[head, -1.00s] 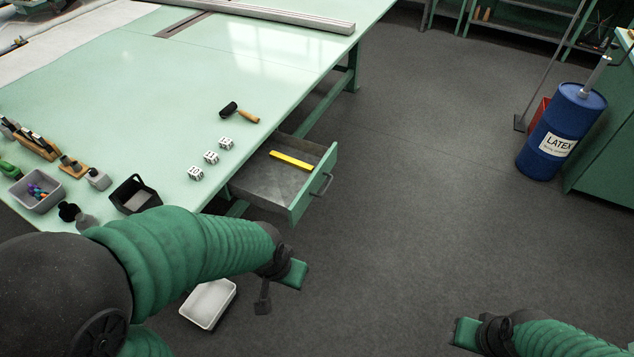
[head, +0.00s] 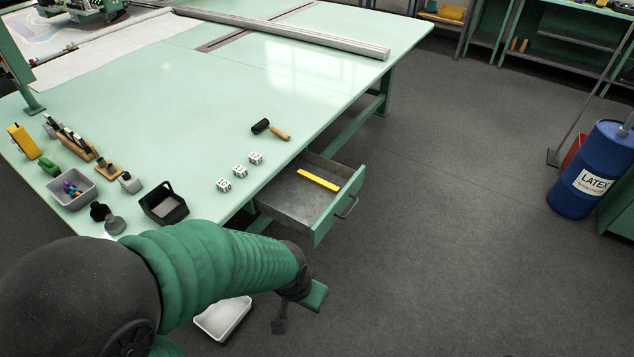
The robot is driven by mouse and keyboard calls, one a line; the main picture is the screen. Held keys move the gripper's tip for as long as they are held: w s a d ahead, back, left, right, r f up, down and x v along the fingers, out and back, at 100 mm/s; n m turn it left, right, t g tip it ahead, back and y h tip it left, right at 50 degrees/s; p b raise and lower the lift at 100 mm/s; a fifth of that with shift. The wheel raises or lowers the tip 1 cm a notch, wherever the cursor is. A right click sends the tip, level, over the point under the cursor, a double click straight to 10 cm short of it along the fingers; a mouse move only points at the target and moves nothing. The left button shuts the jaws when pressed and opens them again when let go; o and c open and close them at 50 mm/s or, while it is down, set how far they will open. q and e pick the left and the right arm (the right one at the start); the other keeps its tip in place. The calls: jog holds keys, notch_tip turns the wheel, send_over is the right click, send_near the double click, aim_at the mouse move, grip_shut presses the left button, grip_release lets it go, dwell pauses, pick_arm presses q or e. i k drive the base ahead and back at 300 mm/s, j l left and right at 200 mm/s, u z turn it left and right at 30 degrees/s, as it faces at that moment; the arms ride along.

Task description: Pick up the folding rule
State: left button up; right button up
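A yellow bar (head: 318,180), which looks like the folded folding rule, lies in the open drawer (head: 290,203) under the table's right edge. My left gripper (head: 296,312) is in front of the drawer and below it in the picture, apart from the rule. A green part and a dark finger show at its end, and I see nothing held in it. I cannot tell how far its fingers are apart. My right gripper is out of the picture.
The drawer front with its handle (head: 347,208) sticks out over the floor. A white tray (head: 222,319) is low beside my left arm. The floor (head: 450,200) right of the drawer is clear.

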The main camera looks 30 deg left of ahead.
aim_at(331, 188)
jog(key=i+u, duration=0.2)
jog(key=u, duration=1.55)
jog(key=i+l+u, duration=0.2)
jog(key=l+u, duration=0.8)
jog(key=l, duration=0.2)
jog(key=l+u, duration=0.5)
jog(key=l, duration=0.8)
jog(key=k+l, duration=0.15)
jog(key=l, duration=0.45)
